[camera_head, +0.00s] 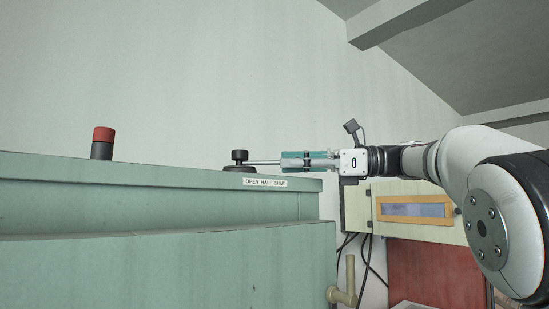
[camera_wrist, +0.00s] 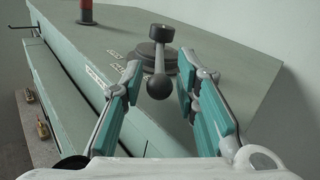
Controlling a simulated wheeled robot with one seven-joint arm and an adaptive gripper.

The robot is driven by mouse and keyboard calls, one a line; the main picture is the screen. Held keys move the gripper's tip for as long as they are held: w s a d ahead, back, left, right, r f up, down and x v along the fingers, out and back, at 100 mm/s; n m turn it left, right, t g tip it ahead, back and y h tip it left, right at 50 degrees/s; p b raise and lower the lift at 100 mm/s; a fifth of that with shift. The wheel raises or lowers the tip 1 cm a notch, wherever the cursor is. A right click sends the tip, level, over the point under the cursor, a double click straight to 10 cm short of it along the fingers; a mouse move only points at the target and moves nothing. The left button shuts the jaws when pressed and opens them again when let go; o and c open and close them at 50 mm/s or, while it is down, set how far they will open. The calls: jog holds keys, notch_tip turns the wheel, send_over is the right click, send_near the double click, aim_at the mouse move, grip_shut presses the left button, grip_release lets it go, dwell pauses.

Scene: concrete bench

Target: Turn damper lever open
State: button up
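The damper lever (camera_head: 263,162) is a thin metal rod on a dark pivot on top of a green cabinet. In the head view it points right, toward my gripper (camera_head: 284,161). In the wrist view the lever's dark ball knob (camera_wrist: 158,87) points toward me, between my two teal-padded fingers. The fingers are spread, with a visible gap on each side of the knob. A label (camera_head: 264,183) reading "OPEN HALF SHUT" is on the cabinet's front edge below the pivot. In the head view the knob is hidden by the fingers.
The green cabinet (camera_head: 150,205) fills the left of the head view. A red-capped dark post (camera_head: 103,144) stands on its top, left of the lever. A cream wall box (camera_head: 415,212), cables and a pipe (camera_head: 345,290) are below my arm.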

aim_at(273, 163)
jog(key=shift+w+a+p, duration=0.2)
jog(key=shift+a+p, duration=0.05)
jog(key=shift+a, duration=0.85)
jog(key=shift+w+a+p, duration=0.2)
jog(key=shift+a, duration=0.85)
grip_shut()
